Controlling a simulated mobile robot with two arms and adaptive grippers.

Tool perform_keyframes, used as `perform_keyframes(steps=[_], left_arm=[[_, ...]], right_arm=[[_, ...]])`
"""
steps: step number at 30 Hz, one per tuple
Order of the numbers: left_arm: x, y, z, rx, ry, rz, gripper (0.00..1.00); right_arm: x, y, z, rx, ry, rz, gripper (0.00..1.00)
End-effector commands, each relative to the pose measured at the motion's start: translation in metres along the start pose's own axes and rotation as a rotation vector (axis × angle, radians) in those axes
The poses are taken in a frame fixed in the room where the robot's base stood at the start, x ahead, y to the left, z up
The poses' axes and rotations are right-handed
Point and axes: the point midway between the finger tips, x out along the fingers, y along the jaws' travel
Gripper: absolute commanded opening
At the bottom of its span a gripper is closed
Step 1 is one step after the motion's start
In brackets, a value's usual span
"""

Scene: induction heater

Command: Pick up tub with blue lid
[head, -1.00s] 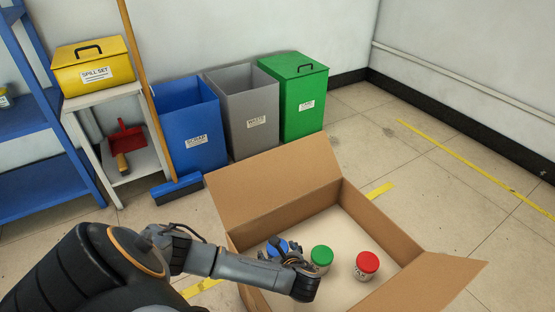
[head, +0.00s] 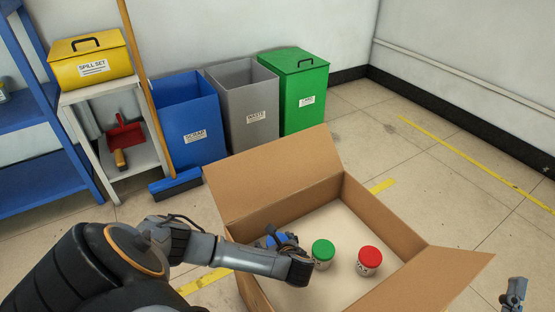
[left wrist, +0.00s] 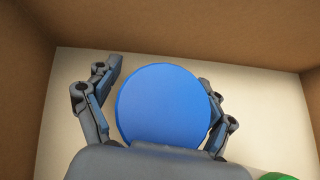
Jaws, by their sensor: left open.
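The tub with the blue lid stands inside the cardboard box. Its blue lid (left wrist: 163,104) fills the middle of the left wrist view, and a small part of the lid (head: 270,241) shows in the head view. The tub's body is hidden. My left gripper (head: 288,241) is inside the box at this tub; in the left wrist view its open fingers (left wrist: 160,88) stand on either side of the lid. The right finger looks close to the lid, the left one has a gap. Part of my right gripper (head: 514,294) shows at the lower right edge.
In the cardboard box (head: 258,183), with its flaps folded out, a green-lidded tub (head: 322,252) and a red-lidded tub (head: 369,261) stand to the right of my left gripper. Blue, grey and green bins (head: 303,92) stand behind, beside a broom (head: 176,186).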

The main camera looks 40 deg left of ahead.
Motion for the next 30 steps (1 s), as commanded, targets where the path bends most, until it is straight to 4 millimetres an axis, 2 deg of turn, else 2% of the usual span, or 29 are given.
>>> perform_keyframes(steps=[2,12,16,30], left_arm=[[-0.0001,0.0000,0.0002,0.000,0.000,0.000,0.83],[-0.0002,0.0002,-0.0001,0.000,0.000,0.000,0.15],[-0.0002,0.0002,-0.0003,0.000,0.000,0.000,0.11],[-0.0015,0.0001,0.0018,0.000,0.000,0.000,0.10]], right_arm=[[0.0001,0.0000,0.0000,0.000,-0.001,0.000,0.89],[0.0001,0.0000,0.0004,0.000,-0.002,0.000,0.89],[0.0001,0.0000,0.0004,0.000,-0.002,0.000,0.89],[0.0007,0.0001,0.0021,0.000,-0.016,0.000,0.89]])
